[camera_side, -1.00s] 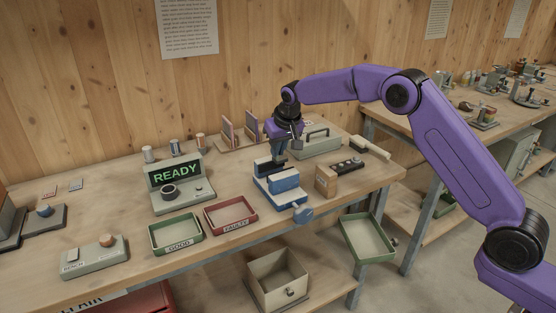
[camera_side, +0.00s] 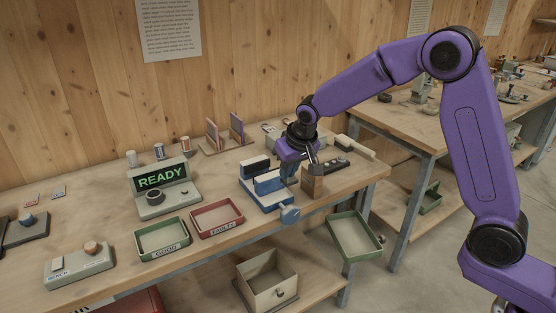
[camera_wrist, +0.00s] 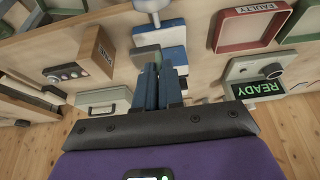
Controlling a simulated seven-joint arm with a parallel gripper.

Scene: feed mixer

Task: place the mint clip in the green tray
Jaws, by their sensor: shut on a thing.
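My gripper (camera_side: 300,178) is low beside the right end of the blue vise (camera_side: 266,184), close to the wooden block. In the wrist view, its two blue fingers (camera_wrist: 160,72) are nearly together. A pale grey-green piece (camera_wrist: 146,55), which looks like the mint clip, shows at the fingertips; the fingers hide part of it. I cannot make out the clip in the side view. The green tray labelled GOOD (camera_side: 163,238) is empty on the bench front, left of the red tray. Another green-rimmed tray (camera_side: 355,238) sits lower, off the bench's right front.
The red FAULTY tray (camera_side: 217,217) is between the GOOD tray and the vise. The READY display (camera_side: 165,186) stands behind the trays. The wooden block (camera_side: 312,186) is right by my gripper. An open box (camera_side: 267,279) is below the bench edge.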

